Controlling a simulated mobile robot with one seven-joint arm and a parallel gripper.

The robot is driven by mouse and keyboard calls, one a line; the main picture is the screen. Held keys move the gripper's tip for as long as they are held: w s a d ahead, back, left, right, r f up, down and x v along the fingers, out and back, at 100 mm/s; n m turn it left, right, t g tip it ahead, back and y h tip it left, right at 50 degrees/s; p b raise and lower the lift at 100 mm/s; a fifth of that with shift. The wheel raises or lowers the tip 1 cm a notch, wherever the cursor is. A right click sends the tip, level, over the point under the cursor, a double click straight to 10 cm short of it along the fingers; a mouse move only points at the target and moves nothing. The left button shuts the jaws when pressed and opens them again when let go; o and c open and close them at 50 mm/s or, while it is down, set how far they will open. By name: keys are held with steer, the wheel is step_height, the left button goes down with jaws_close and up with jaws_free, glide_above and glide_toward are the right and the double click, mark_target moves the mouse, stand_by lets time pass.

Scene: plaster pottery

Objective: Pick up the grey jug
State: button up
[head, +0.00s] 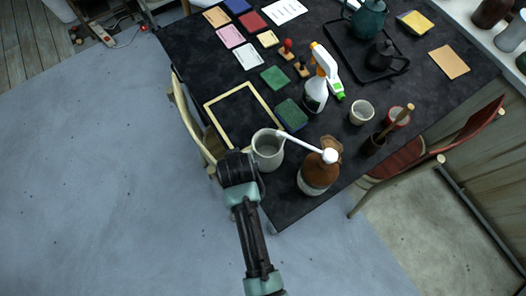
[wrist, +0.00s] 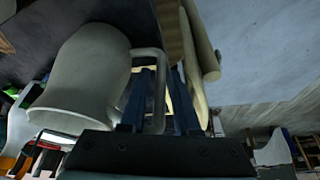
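The grey jug (head: 267,152) stands upright at the near left edge of the black table in the head view. It also shows large at left in the wrist view (wrist: 85,75), with its handle loop towards my gripper. My gripper (wrist: 164,80) has two dark blue fingers with a gap between them. One finger appears inside the handle loop and the other outside, with the handle's bar between them and some room visible. In the head view my gripper (head: 243,158) is at the jug's left side, its fingertips mostly hidden.
A brown bottle with a white pump (head: 318,172) stands close right of the jug, its spout reaching towards it. A wooden frame (head: 241,90) lies behind. A chair (head: 190,115) is tight on the table's left edge. A spray bottle (head: 316,92) and a cup (head: 361,112) stand farther right.

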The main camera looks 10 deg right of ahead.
steer(key=shift+c, duration=0.2)
jaws_close()
steer(key=shift+r, duration=0.15)
stand_by(1.0)
